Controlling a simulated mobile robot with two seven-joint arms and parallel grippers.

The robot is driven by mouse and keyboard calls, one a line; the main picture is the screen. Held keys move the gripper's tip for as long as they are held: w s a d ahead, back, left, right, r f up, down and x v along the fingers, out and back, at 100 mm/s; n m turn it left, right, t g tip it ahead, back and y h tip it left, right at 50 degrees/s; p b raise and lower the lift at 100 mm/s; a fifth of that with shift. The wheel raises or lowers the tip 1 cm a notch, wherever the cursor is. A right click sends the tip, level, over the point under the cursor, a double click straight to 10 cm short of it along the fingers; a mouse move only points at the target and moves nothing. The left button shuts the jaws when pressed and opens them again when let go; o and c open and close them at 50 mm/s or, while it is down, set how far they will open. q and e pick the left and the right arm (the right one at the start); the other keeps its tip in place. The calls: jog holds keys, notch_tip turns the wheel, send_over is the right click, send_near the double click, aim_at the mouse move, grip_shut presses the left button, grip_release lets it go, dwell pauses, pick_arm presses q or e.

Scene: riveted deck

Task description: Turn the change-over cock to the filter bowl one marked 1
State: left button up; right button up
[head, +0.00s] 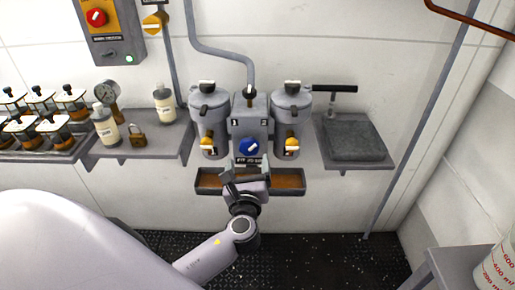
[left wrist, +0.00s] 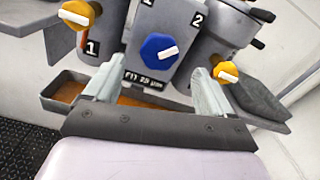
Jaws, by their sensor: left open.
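The change-over cock is a blue knob (head: 249,147) with a white pointer bar, on a grey block (head: 249,122) between two grey filter bowls. In the left wrist view the blue knob (left wrist: 153,44) shows its bar slanting up to the right, toward the side marked 2. The left bowl (head: 209,122) has a label 1 (left wrist: 92,47) beside it; the right bowl (head: 290,112) is on the side of label 2 (left wrist: 197,19). My left gripper (head: 243,176) is open and empty just below and in front of the knob, apart from it. My right gripper is not in view.
Yellow taps (head: 208,143) and (head: 291,143) sit low on the bowls. A drip tray (head: 208,181) hangs below. A shelf (head: 165,142) with bottles and a padlock is left; a grey pad (head: 352,140) and black-handled tool (head: 335,89) are right.

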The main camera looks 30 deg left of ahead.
aim_at(249, 149)
pick_arm(q)
jog(key=shift+x, duration=3.6)
jog(key=c, duration=1)
